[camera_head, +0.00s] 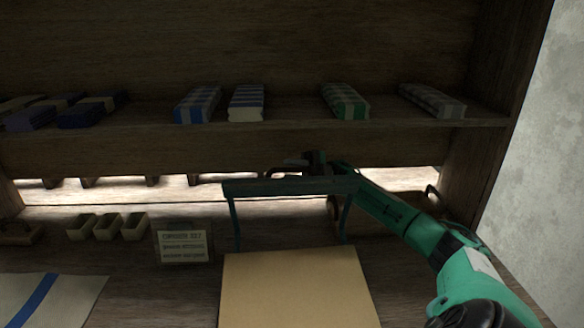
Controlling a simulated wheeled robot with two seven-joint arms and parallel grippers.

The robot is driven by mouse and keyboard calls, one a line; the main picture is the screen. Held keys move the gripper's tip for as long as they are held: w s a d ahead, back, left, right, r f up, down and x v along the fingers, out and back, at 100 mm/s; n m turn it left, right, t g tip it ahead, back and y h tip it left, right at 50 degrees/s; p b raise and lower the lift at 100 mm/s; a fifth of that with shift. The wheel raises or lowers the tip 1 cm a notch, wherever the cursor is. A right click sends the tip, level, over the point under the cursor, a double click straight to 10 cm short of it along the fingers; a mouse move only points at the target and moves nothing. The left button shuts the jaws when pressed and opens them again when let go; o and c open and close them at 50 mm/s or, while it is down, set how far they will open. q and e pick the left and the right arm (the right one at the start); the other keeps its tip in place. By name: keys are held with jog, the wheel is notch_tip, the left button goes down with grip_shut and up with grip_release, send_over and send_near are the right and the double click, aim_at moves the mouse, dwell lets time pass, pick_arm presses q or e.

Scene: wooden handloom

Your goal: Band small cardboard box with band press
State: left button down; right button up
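The small cardboard box (297,288) is plain tan and lies at the bottom centre, its near edge cut off by the frame. Just behind it stands the band press (285,187), a green frame with a level crossbar on two thin legs. My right arm comes in from the lower right. My dark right gripper (300,166) is at the crossbar, behind or above it. Its fingers are small and dark, so I cannot tell whether they are open or touch the bar. My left gripper is out of view.
A shelf (290,112) with several folded cloths runs across the back. Small bins (108,227) and a lettered sign (184,247) stand left of the press. A pale cloth with a blue stripe (38,298) lies at lower left. A wooden side post (503,130) bounds the right.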

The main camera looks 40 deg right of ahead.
jog(key=shift+a+r, duration=0.15)
jog(key=shift+a, duration=0.15)
grip_shut()
